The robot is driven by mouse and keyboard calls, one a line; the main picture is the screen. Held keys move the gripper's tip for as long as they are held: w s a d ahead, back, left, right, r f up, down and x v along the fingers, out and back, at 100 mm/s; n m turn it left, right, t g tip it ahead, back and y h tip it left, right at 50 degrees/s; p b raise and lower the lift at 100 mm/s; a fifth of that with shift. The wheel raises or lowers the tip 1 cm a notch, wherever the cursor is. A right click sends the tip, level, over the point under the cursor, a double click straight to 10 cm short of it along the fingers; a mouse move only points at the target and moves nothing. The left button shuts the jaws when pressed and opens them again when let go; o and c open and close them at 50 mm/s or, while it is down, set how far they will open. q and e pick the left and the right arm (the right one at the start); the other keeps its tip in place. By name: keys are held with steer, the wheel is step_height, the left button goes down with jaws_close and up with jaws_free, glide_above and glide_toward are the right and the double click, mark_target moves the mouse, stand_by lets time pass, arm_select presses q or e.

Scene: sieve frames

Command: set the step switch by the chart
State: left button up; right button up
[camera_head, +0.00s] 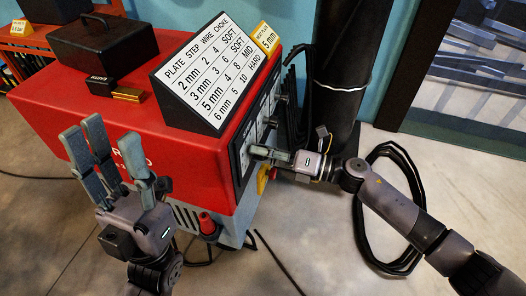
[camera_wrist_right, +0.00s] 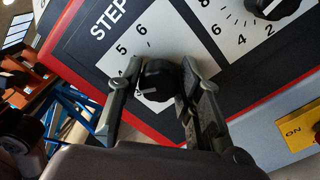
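The step switch (camera_wrist_right: 160,84) is a black knob on a white dial marked STEP on the red machine's front. Its pale pointer line faces left in the right wrist view; 5 and 6 are readable, other numbers are covered. My right gripper (camera_head: 262,152) is at the panel, its fingers closed against both sides of this knob in the wrist view (camera_wrist_right: 160,72). The chart (camera_head: 215,75) stands on the machine, with columns PLATE, STEP, WIRE, CHOKE; its 5 mm row reads 4, 8, MID. A yellow tag (camera_head: 266,38) beside it reads 5 mm. My left gripper (camera_head: 104,145) is open and empty.
A second knob (camera_wrist_right: 272,6) sits close to the right of the step dial. A yellow ON switch (camera_wrist_right: 302,124) is lower right. A black cable (camera_head: 405,170) loops on the floor.

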steer(key=o, duration=0.4)
steer(key=shift+c, duration=0.2)
steer(key=v, duration=1.2)
